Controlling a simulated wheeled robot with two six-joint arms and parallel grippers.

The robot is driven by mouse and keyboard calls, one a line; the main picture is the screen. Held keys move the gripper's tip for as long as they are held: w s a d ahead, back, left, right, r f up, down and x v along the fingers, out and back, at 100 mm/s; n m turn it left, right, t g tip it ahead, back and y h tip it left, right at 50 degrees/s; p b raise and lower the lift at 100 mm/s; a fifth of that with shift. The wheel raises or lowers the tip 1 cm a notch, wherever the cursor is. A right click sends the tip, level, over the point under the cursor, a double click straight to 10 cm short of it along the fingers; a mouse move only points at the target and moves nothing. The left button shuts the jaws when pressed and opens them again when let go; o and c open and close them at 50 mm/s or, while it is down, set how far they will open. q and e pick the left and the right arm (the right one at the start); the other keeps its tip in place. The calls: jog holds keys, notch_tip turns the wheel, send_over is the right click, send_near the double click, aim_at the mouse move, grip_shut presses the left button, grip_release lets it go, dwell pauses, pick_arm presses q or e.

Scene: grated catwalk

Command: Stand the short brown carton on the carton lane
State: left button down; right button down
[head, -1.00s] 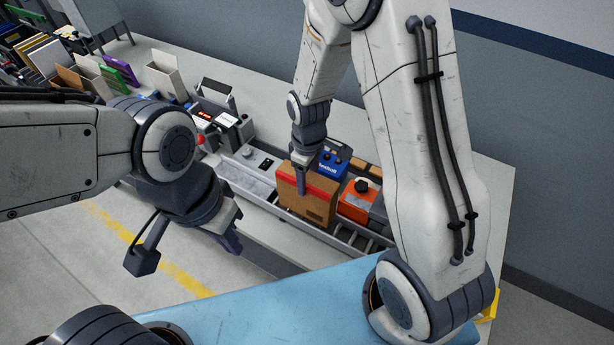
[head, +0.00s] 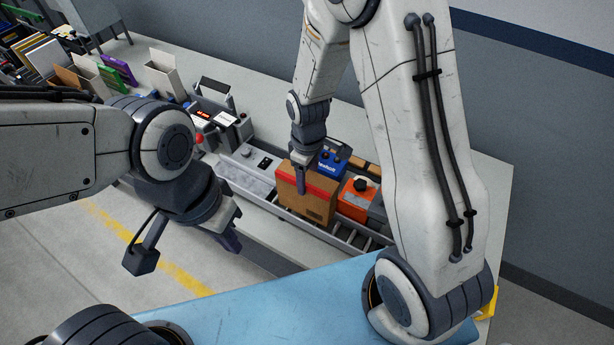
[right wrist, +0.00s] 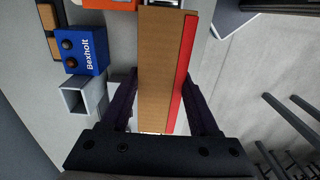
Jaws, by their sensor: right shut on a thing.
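The brown carton (head: 305,197) with a red band along its top is upright in the head view, over or on the roller lane (head: 352,238); I cannot tell whether its underside touches the rollers. My right gripper (head: 301,182) reaches down from above and is shut on the carton. In the right wrist view the carton (right wrist: 160,70) lies between the two dark fingers, its red band on the right. My left gripper (head: 232,235) is in front of the bench edge, apart from the carton. Its finger gap is not clear.
A blue box (head: 329,163) marked Bexholt stands just behind the carton. An orange box (head: 354,205) with a black knob is to its right. A grey unit with a red button (head: 199,138) is to the left. Open cartons and folders crowd the far left.

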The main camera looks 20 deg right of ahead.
jog(key=shift+f, duration=0.1)
dwell(0.5)
jog(key=shift+f+b, duration=1.35)
jog(key=shift+f, duration=0.3)
jog(key=shift+r, duration=0.1)
jog(key=shift+c, duration=0.3)
grip_release()
jog(key=shift+o, duration=0.3)
jog(key=shift+r+p, duration=3.5)
jog(key=shift+r, duration=0.55)
